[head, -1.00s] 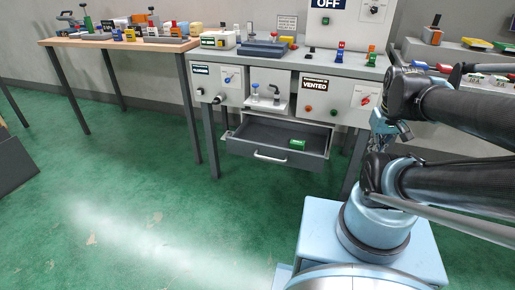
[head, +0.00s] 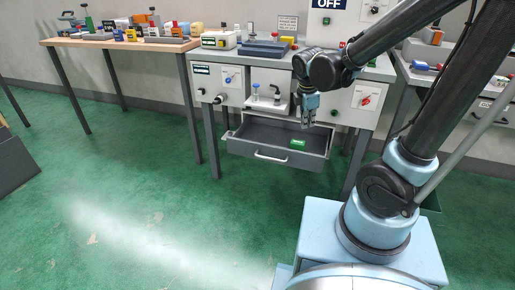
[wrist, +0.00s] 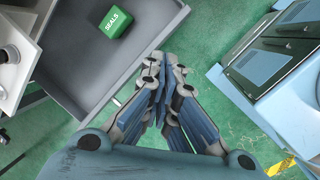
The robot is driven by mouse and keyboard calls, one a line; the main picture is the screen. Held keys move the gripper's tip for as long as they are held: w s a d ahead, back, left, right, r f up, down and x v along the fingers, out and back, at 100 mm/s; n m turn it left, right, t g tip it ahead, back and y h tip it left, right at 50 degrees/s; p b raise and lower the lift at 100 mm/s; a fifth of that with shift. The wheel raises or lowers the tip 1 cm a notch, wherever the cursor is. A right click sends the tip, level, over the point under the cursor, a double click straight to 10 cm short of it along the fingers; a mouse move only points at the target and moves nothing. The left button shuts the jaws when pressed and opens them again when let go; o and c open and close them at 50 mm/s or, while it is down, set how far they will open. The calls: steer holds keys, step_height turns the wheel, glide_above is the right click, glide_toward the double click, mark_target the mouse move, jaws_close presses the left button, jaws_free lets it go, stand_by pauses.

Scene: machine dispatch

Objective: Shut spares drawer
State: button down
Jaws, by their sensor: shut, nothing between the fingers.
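The drawer (head: 248,151) under the middle bench hangs open, pulled out toward me, with a pale bar handle (head: 271,157) on its front. A green box marked SEALS (wrist: 115,22) lies inside; it also shows in the head view (head: 297,143). My gripper (head: 306,124) is shut and empty. In the head view it appears above the drawer's right part. In the wrist view my gripper (wrist: 160,105) points down, with its fingertips together beside the drawer's edge (wrist: 150,52). I cannot tell its exact height above the drawer.
Grey control panels (head: 220,83) with knobs flank a small white shelf (head: 270,104) above the drawer. A wooden-topped table (head: 118,42) stands at the left. My blue base is at the right in the wrist view. The green floor (head: 150,190) before the drawer is clear.

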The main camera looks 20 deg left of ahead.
mark_target(258, 146)
steer(key=s+a+f+n+t, duration=0.1)
steer(key=s+a+f+n, duration=0.25)
steer(key=a+n, duration=0.45)
steer(key=s+a+f+n, duration=0.2)
steer(key=a+f+n, duration=0.25)
steer(key=a, duration=0.75)
steer(key=shift+w+d+f, duration=0.1)
steer(key=shift+w+f, duration=1.15)
steer(key=shift+f, duration=0.25)
steer(key=shift+w+d+f, duration=0.1)
steer(key=shift+w+f, duration=1.2)
steer(key=shift+f, duration=0.25)
steer(key=shift+w+d+f, duration=0.1)
steer(key=shift+w+f, duration=1.15)
steer(key=shift+f, duration=0.25)
steer(key=shift+a, duration=0.15)
